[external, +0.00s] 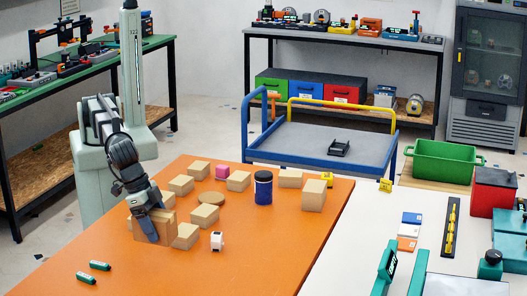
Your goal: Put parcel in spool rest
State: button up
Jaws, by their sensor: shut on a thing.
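My gripper (149,228) is at the left part of the orange table, pointing down. It is shut on a brown cardboard parcel (168,226), whose sides show on both sides of the near finger. I cannot tell whether the parcel touches the table. Several similar brown parcels stand close by, one right beside it (186,236) and another behind it (181,185). A small black cradle-like piece (339,149), which looks like the spool rest, sits on the grey top of the blue trolley beyond the table. It looks empty.
A green bin (445,163) is at right. The orange table's front is mostly clear.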

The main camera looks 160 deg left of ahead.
jog(key=shift+r, duration=0.25)
jog(key=s+a+n, duration=0.2)
jog(key=s+a, duration=0.3)
jog(key=a, duration=1.2)
jog(key=s+a+n+g, duration=0.1)
jog(key=s+a, duration=0.5)
jog(key=a, duration=1.2)
jog(key=s+a+n+g+y, duration=0.1)
jog(key=s+a+n, duration=0.3)
jog(key=a, duration=1.3)
jog(key=shift+s+a+r, duration=0.15)
jog(key=shift+s+r, duration=0.05)
jog(key=shift+s, duration=0.5)
jog(key=s+a+n+g, duration=0.2)
jog(key=s+a+n, duration=0.1)
jog(key=s+a, duration=1.45)
jog(key=r+n+g+h, duration=0.1)
jog(key=r+n+g, duration=0.1)
jog(key=n, duration=0.5)
send_over(339, 147)
jog(key=w, duration=0.2)
jog(key=f, duration=1)
jog(key=shift+s+d+f, duration=0.1)
jog(key=shift+s+d, duration=0.1)
jog(key=shift+d, duration=0.2)
jog(key=shift+f, duration=0.6)
